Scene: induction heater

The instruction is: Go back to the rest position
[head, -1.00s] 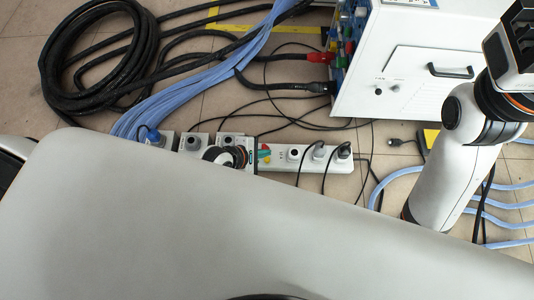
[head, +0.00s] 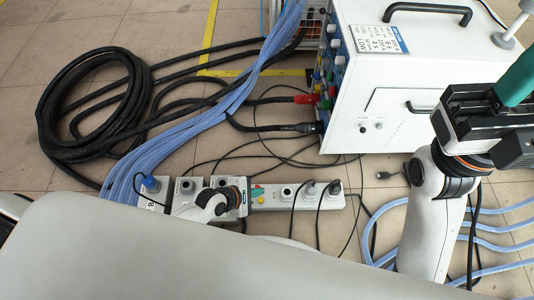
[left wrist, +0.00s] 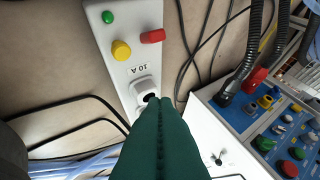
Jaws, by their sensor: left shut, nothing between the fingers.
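My left gripper (head: 256,190) shows partly in the head view, over the power strip (head: 322,200) and beside its coloured buttons. In the left wrist view its green fingers (left wrist: 160,104) are together with nothing between them. Their tips appear in front of a socket (left wrist: 147,90) marked 10 A; I cannot tell whether they touch it. My right gripper (head: 520,78) is at the right edge of the head view, beside the white heater box and above the floor. Its green finger part points up and right; its tips are cut off or unclear.
The white heater box (head: 385,110) with black handles stands at upper right. Its blue knobbed panel (left wrist: 283,125) fills the right of the wrist view. Black cable coils (head: 95,115) and blue hoses (head: 190,135) lie on the tiled floor at left. Open floor shows at upper left.

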